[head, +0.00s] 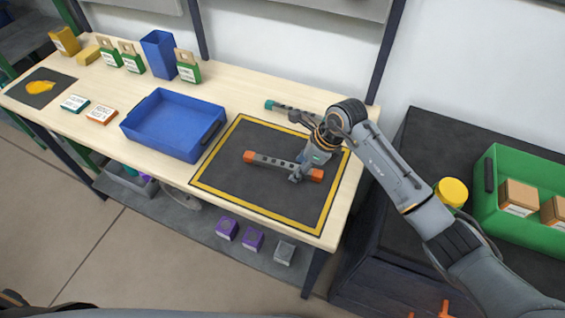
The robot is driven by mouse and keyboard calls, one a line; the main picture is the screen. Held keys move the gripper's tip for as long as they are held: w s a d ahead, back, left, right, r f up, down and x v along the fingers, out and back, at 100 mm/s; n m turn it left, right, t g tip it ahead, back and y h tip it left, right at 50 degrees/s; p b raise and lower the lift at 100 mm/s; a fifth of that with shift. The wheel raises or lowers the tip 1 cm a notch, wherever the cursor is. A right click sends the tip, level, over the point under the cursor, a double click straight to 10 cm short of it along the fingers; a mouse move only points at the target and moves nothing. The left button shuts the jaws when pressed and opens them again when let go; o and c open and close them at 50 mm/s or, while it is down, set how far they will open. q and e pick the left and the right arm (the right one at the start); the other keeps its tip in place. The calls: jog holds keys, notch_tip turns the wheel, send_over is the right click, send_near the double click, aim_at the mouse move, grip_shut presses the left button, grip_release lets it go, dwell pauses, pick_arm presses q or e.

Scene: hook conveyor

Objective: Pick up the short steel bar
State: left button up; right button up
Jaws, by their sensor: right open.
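A grey steel bar with orange ends and a row of holes (268,161) lies on the black mat with a yellow border (245,190). A second grey bar with a teal end (284,108) lies behind it near the mat's back edge, its right part hidden by my right arm. I cannot tell for sure which bar is the short one. My right gripper (296,177) is open, with its fingertips at the right part of the orange-ended bar, close to its orange end. Whether they touch it is unclear. My left gripper is not in view.
A blue tray (172,125) stands left of the mat. A blue bin (159,54) and several tagged boxes stand at the table's back left. A green crate (485,215) with cardboard boxes and a yellow round item (451,191) are on the dark surface at right.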

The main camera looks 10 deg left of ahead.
grip_shut()
jog(key=shift+w+r, duration=0.1)
jog(key=shift+r, duration=0.05)
